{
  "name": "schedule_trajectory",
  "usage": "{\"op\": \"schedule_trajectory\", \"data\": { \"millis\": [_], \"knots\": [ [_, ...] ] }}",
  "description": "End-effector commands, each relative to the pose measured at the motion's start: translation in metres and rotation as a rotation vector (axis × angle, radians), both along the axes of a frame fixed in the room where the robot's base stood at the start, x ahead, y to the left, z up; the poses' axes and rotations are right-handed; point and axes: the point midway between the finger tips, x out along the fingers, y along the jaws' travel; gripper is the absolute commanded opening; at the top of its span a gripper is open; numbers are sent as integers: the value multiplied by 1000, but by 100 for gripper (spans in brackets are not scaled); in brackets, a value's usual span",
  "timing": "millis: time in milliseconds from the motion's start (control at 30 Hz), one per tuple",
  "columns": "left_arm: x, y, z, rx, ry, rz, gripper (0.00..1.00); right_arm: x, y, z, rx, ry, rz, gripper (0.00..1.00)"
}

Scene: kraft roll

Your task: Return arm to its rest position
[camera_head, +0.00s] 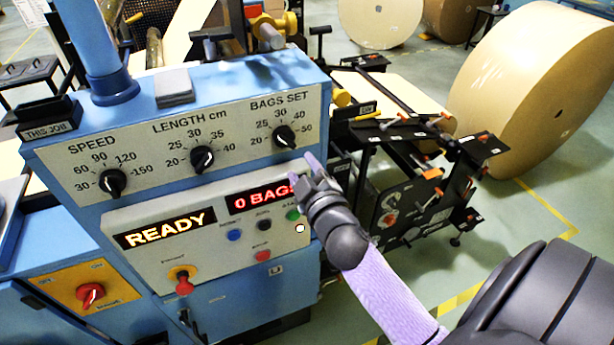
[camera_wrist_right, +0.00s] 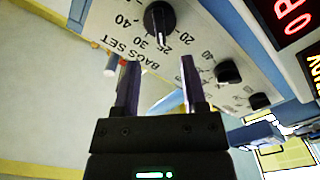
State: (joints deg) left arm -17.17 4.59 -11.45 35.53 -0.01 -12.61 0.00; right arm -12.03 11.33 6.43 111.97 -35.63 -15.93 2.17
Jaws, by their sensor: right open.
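My right gripper (camera_head: 314,168) is in front of the right end of the blue machine's control panel, just below and right of the BAGS SET knob (camera_head: 284,136). Its two fingers are apart, with nothing between them in the right wrist view (camera_wrist_right: 158,90). The same black knob (camera_wrist_right: 160,18) shows there beyond the fingertips, apart from them. The LENGTH knob (camera_head: 202,159) and SPEED knob (camera_head: 112,182) are to the left. My left gripper is not in view.
A lower panel has a READY display (camera_head: 166,230), a 0 BAGS display (camera_head: 262,198) partly covered by my gripper, and several buttons. A red switch (camera_head: 90,294) is at lower left. Large kraft rolls (camera_head: 540,95) stand at right. Green floor at lower right is mostly free.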

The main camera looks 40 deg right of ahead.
Motion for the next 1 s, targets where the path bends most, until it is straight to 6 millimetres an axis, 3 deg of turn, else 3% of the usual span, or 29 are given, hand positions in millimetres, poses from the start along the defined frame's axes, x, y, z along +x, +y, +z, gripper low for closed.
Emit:
{"op": "schedule_trajectory", "data": {
  "millis": [100,200,600,667,767,867,900,967,1000],
  "knots": [
    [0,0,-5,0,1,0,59,-19,4,-2,0,1,-1,54],
    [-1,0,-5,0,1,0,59,-26,6,-1,0,1,-1,54],
    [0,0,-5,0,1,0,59,-27,6,0,-1,1,-1,54],
    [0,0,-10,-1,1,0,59,-26,7,-11,7,14,1,54],
    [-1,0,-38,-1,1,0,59,-26,10,-76,57,103,9,54],
    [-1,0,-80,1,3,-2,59,-35,18,-185,149,264,17,54],
    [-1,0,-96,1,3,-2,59,-42,23,-229,187,335,17,54],
    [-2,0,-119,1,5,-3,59,-57,30,-293,243,438,15,54],
    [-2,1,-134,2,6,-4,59,-69,35,-334,280,508,11,54]
  ]
}}
